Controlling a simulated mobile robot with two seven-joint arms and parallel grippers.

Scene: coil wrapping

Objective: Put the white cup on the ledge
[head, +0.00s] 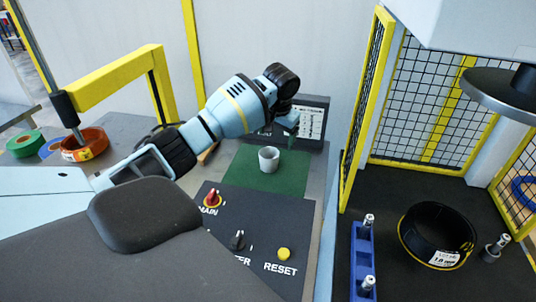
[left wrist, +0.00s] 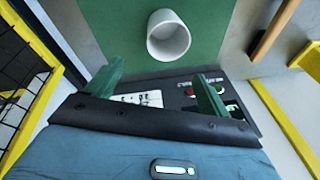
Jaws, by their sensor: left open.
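The white cup (head: 268,160) stands upright on the green mat (head: 240,172) on the bench. In the left wrist view the cup (left wrist: 168,38) shows its open mouth, just beyond the fingertips. My left gripper (head: 289,122) is above and slightly behind the cup, apart from it. Its green fingers (left wrist: 157,85) are spread wide with nothing between them. I cannot tell which surface is the ledge. My right gripper is not in view.
A dark control panel (head: 262,238) with a red knob and yellow reset button lies in front of the mat. A wooden-handled tool (left wrist: 274,30) lies beside it. Tape rolls (head: 84,146) sit at left. A yellow-framed mesh cage (head: 415,95) encloses a black coil (head: 437,235) at right.

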